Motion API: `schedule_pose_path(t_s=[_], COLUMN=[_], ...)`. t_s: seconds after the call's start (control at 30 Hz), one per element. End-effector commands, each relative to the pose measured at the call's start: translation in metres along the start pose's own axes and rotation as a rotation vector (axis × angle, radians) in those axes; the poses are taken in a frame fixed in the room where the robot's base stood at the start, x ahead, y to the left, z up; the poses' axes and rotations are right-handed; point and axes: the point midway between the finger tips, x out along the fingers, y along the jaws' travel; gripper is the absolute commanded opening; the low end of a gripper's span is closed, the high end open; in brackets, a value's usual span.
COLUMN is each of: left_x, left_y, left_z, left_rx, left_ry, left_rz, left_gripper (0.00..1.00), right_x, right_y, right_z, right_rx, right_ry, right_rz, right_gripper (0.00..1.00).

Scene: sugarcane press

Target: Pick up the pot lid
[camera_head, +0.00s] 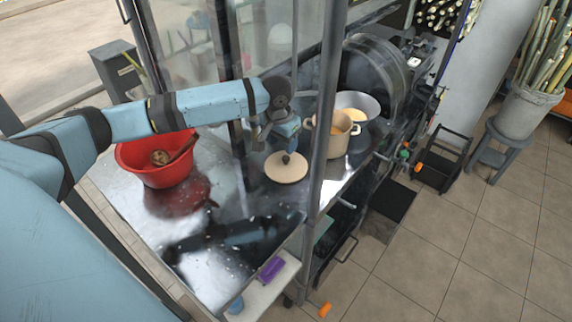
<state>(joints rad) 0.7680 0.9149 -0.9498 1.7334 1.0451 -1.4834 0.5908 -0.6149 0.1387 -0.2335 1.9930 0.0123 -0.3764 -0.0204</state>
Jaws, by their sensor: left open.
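The pot lid (284,170) is a round, flat, cream-coloured disc with a dark knob, lying on the metal counter. My left arm reaches in from the left, and my left gripper (286,152) is just above the lid at its knob, with open jaws. The picture is too small to tell whether the fingers are around the knob or only over it. The cream pot (318,143) stands open on the counter to the right of the lid, beyond an upright post. My right gripper is not in view.
A red bowl (140,165) with a brown item in it stands at the left of the counter (225,222). An upright metal post (325,110) rises between the lid and the pot. A metal bowl (357,101) and the press (372,75) are behind the pot. The near counter is clear.

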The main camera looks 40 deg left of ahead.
Motion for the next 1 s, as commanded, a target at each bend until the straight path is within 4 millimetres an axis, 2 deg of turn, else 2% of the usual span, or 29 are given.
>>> schedule_pose_path(t_s=[0.17, 0.43, 0.73, 0.77, 0.9, 1.0], left_x=[0.011, 0.050, 0.057, 0.057, 0.057, 0.057], left_y=[0.002, 0.006, 0.006, 0.006, 0.006, 0.006], left_z=[0.000, 0.000, 0.000, 0.000, 0.000, 0.000], left_rx=[0.001, 0.000, 0.001, 0.001, 0.001, 0.001], left_ry=[-0.001, -0.001, 0.000, 0.000, 0.001, 0.001], left_rz=[0.001, 0.000, 0.000, 0.000, 0.000, 0.000], left_gripper=[0.53, 0.53, 0.53, 0.51, 0.18, 0.00], right_x=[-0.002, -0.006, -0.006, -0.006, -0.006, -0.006], right_y=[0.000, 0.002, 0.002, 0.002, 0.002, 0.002], right_z=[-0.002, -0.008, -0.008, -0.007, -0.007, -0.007], right_rx=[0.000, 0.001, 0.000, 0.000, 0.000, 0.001], right_ry=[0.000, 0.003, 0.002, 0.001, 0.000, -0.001], right_rz=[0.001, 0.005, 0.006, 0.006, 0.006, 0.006], right_gripper=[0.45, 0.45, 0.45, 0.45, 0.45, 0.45])
